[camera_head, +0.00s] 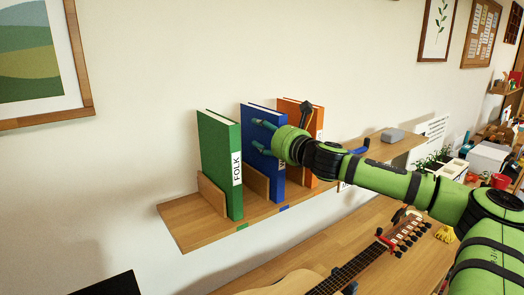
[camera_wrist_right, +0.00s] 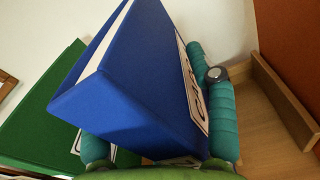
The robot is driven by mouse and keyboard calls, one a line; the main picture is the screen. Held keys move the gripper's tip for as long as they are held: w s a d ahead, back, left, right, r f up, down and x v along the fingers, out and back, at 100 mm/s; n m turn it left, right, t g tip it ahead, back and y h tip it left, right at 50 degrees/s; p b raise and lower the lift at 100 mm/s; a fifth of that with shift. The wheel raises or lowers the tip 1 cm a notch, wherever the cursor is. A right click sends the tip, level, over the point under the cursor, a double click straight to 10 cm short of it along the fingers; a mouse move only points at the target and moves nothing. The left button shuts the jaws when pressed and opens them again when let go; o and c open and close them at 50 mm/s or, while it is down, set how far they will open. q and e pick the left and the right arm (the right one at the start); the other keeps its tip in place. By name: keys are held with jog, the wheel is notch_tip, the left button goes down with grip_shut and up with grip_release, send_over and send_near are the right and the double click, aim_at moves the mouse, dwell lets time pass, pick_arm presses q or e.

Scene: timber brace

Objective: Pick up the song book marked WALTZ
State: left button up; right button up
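A blue book (camera_head: 262,172) stands upright on the wall shelf between a green book marked FOLK (camera_head: 222,165) and an orange book (camera_head: 318,124). Its white spine label is mostly hidden by my right gripper, so I cannot read the word. My right gripper (camera_head: 262,135) is at the upper part of the blue book, its two teal fingers spread apart. In the right wrist view the blue book (camera_wrist_right: 140,95) fills the space between the fingers (camera_wrist_right: 158,120). Firm contact on both sides does not show. My left gripper is out of view.
The wooden shelf (camera_head: 178,214) has upright dividers (camera_head: 212,195) beside the books. A small grey object (camera_head: 392,135) lies on its right part. Below, a guitar (camera_head: 345,275) lies on a wooden surface. The shelf's left end is clear.

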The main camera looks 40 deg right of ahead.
grip_shut()
jog(key=shift+r, duration=0.1)
